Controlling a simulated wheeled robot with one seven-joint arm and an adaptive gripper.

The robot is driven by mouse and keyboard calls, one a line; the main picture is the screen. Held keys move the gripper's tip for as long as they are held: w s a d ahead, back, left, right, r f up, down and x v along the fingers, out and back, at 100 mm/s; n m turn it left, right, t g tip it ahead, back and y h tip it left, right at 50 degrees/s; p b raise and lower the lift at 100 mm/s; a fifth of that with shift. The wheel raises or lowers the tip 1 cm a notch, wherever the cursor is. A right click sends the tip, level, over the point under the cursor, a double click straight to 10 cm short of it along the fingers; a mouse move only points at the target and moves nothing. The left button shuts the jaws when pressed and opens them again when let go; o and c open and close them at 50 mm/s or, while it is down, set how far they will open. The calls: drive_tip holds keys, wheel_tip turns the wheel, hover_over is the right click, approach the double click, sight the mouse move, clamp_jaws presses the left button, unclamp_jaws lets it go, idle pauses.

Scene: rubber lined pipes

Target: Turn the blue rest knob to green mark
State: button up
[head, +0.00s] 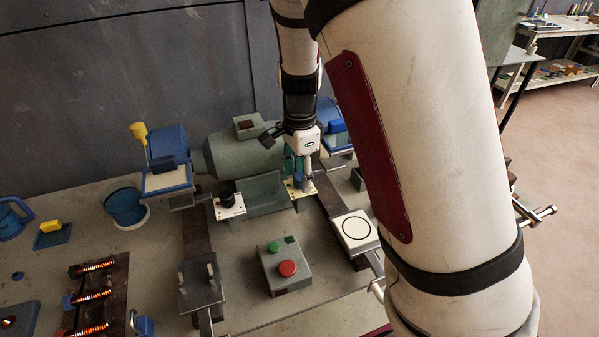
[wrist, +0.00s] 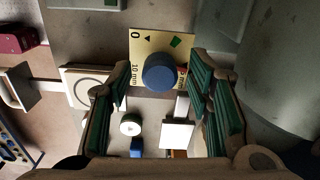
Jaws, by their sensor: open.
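The blue rest knob (wrist: 160,72) shows round from above in the wrist view. It sits on a pale yellow plate (wrist: 150,40) printed with a 0, a small black triangle and "10 mm". No pointer on the knob is clear to me. My gripper (wrist: 160,80) is open, its green-padded fingers left and right of the knob, with visible gaps in the picture. In the head view my gripper (head: 303,170) is over the yellow plate (head: 300,189); the knob is mostly hidden there.
A black knob on a white plate (head: 230,209) stands left of my gripper. A box with red and green buttons (head: 284,268) is in front. The green motor housing (head: 228,154) is close behind. A white pad with a black circle (head: 355,229) lies to the right.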

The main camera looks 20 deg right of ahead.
drive_tip(key=shift+c, duration=0.6)
clamp_jaws()
drive_tip(key=shift+n, duration=0.3)
drive_tip(key=shift+n, duration=1.2)
drive_tip(key=n, duration=0.3)
drive_tip(key=shift+n+p, duration=0.3)
drive_tip(key=shift+n, duration=0.1)
drive_tip(key=n, duration=0.7)
